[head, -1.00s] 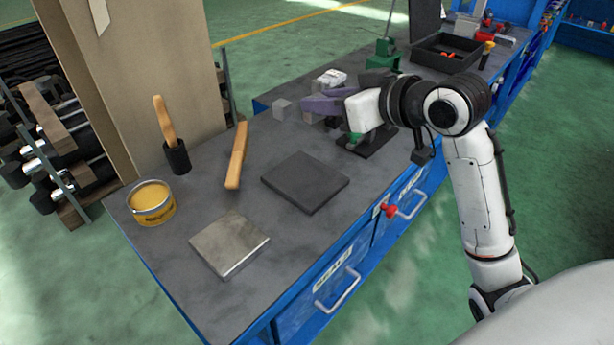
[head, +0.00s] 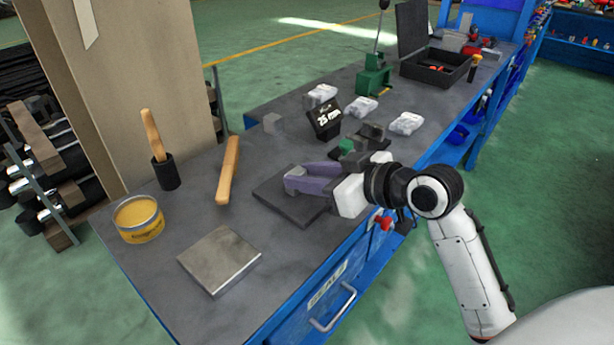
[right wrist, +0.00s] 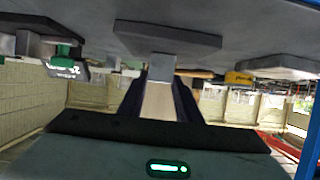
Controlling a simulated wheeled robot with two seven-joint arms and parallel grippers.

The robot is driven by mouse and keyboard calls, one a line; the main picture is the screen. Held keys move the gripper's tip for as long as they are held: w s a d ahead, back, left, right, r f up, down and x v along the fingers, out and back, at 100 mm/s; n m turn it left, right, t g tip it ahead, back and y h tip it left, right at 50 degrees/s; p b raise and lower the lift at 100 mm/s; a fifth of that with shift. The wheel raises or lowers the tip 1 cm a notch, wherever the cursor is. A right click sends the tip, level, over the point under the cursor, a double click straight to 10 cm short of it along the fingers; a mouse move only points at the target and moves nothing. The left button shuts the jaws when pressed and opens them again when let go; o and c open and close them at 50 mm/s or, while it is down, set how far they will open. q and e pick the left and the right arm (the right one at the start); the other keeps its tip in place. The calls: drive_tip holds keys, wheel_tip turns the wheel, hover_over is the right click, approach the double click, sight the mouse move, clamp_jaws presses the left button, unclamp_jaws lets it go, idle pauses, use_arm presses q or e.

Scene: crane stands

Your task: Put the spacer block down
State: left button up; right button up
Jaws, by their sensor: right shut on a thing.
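My right gripper (head: 300,180) is over the dark square pad (head: 273,195) on the bench. It is shut on the spacer block (head: 293,171), a small grey piece mostly hidden by the purple fingers in the head view. In the right wrist view, which is upside down, the grey spacer block (right wrist: 162,68) sits between the fingertips, and its far end meets the dark pad (right wrist: 188,39) in the picture. I cannot tell whether it bears on the pad. My left gripper is not in view.
A steel plate (head: 218,262), a yellow tin (head: 138,219) and a wooden handle (head: 229,170) lie left of the pad. A black case (head: 437,66) is farther back.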

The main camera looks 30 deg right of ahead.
drive_tip(key=o, duration=1.2)
drive_tip(key=shift+s+r, duration=0.15)
drive_tip(key=p+v, duration=0.6)
drive_tip(key=v, duration=0.5)
drive_tip(key=shift+s, duration=0.35)
drive_tip(key=shift+d, duration=0.15)
